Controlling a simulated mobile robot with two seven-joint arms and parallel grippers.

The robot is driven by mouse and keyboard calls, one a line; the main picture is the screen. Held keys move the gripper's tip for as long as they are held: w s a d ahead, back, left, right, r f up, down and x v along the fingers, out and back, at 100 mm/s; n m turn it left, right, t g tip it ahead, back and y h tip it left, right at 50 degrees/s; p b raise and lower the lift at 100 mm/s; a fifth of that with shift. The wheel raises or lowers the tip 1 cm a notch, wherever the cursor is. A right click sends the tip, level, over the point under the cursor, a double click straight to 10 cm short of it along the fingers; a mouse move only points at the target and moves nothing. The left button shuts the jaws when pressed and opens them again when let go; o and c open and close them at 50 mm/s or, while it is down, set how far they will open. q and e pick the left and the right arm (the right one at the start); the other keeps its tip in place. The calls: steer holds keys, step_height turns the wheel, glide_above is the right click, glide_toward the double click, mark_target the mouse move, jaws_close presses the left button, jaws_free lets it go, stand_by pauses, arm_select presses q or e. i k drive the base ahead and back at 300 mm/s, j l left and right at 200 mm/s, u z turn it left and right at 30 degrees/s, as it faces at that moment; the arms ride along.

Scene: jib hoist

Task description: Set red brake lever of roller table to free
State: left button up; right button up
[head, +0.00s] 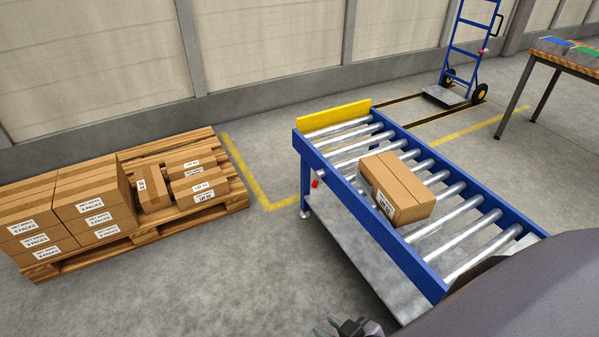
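The blue roller table (378,238) stands right of the middle, with steel rollers and a yellow end stop (334,115) at its far end. The small red brake lever (316,182) is on the table's left side, near the far left leg. It is too small to tell its setting. A cardboard box (405,187) rests on the rollers.
A wooden pallet (232,203) with several cartons stands at the left. Bare floor lies between the pallet and the roller table. A blue hand truck (467,50) stands behind, and a wooden-topped table (572,62) is at the far right.

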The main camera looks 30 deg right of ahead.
mark_target(320, 173)
steer(key=i, duration=1.2)
steer(key=i+u, duration=0.1)
steer(key=i, duration=0.45)
steer(key=i+l+u, duration=0.1)
steer(key=i, duration=0.45)
steer(key=u, duration=7.9)
